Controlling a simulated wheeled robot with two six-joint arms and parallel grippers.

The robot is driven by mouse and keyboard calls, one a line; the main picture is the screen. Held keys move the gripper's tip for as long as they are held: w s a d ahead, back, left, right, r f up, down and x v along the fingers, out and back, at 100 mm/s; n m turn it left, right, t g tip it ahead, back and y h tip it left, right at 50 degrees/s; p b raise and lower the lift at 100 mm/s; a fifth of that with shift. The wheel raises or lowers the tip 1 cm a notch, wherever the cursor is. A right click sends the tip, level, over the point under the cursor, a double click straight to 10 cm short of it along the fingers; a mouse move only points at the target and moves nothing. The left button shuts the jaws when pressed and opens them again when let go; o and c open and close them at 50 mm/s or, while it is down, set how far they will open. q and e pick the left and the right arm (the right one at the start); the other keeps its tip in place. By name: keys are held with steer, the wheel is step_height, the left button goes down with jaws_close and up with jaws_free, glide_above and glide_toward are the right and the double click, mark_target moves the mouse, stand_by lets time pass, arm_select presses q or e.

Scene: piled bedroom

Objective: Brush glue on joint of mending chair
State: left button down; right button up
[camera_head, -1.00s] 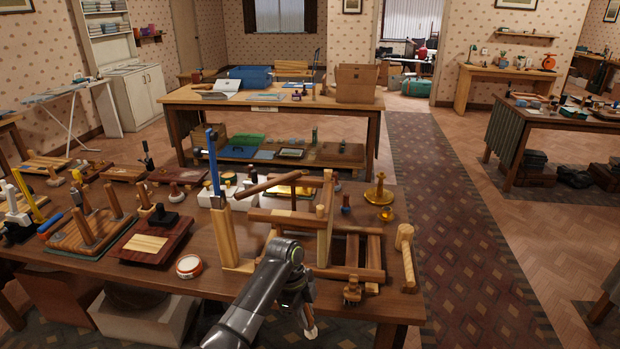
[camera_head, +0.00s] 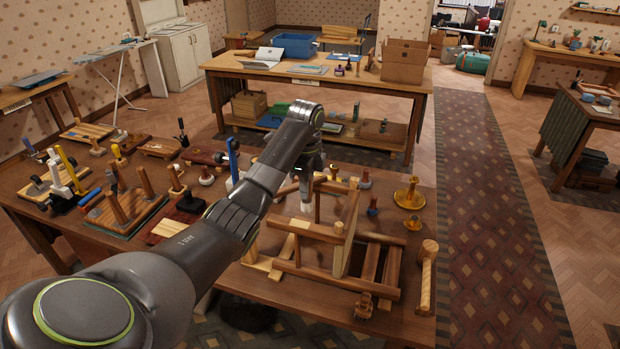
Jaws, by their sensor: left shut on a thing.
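The mending chair (camera_head: 343,235) is a light and dark wooden frame lying on the near table, its rails and legs pointing several ways. My left gripper (camera_head: 306,184) points down over the chair's back left part. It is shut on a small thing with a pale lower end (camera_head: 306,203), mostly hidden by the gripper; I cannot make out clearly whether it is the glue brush. Whether its end touches a joint of the chair cannot be told. My left arm hides part of the table left of the chair. My right gripper is not in view.
A small wooden piece (camera_head: 363,306) sits at the front edge. A blue upright tool (camera_head: 233,160) and crowded wooden boards (camera_head: 122,212) lie to the left.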

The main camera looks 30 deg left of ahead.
arm_select(q)
steer(key=shift+s+r, duration=0.1)
steer(key=shift+s, duration=0.1)
steer(key=shift+f, duration=0.45)
step_height(320, 180, down, 3)
steer(key=shift+r, duration=0.1)
steer(key=a, duration=0.2)
steer(key=s+a, duration=0.1)
steer(key=a, duration=0.1)
steer(key=shift+f, duration=0.2)
steer(key=shift+w+d, duration=0.1)
steer(key=shift+f, duration=0.75)
